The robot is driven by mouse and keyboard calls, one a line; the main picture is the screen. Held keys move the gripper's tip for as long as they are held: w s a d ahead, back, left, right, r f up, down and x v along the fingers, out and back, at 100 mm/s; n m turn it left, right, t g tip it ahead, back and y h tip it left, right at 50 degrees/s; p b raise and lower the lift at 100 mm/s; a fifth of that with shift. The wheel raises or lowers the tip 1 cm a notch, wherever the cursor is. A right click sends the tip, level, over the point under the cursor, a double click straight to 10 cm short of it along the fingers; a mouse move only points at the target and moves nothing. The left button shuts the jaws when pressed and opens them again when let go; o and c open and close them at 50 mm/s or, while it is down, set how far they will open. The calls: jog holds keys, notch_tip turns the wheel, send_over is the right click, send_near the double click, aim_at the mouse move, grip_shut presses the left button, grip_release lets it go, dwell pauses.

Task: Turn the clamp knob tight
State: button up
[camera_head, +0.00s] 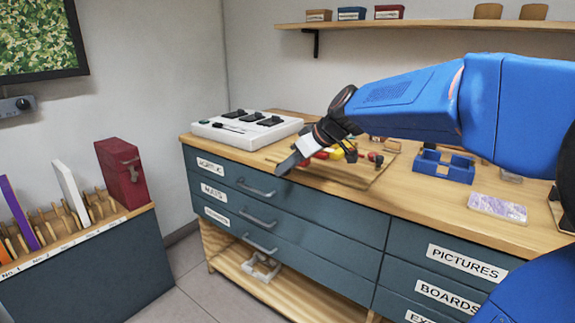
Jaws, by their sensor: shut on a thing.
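My gripper (284,169) reaches in from the right over the front part of the workbench. Its dark fingers point down and left, beside a wooden board (372,179). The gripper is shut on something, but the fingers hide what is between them. I cannot make out the clamp knob clearly. Small red (320,155) and yellow (338,153) parts show on the board just right of the fingers, partly behind my gripper and arm. I cannot tell whether one of them belongs to the clamp.
A white panel with black switches (247,128) stands at the bench's left end. A blue holder (443,166) and a purple-patterned slab (497,207) lie to the right. Drawers with grey handles (256,190) face the front. A slotted rack (90,240) stands at left.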

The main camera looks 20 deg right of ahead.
jog(key=t+y, duration=0.1)
jog(key=f+t+y, duration=0.1)
jog(key=t, duration=0.1)
jog(key=shift+s+y, duration=0.3)
jog(key=shift+s, duration=0.1)
jog(key=shift+f+t+y, duration=0.2)
jog(key=shift+t+y, duration=0.25)
jog(key=shift+t, duration=0.3)
jog(key=shift+f+t+y, duration=0.15)
jog(key=shift+t+y, duration=0.3)
jog(key=shift+t, duration=0.3)
jog(key=shift+c, duration=0.2)
jog(key=shift+o, duration=0.2)
jog(key=shift+y, duration=0.3)
jog(key=shift+t, duration=0.3)
jog(key=o, duration=0.7)
jog(key=shift+s+a, duration=0.1)
jog(key=shift+o, duration=0.2)
jog(key=shift+d, duration=0.2)
jog(key=shift+r, duration=0.1)
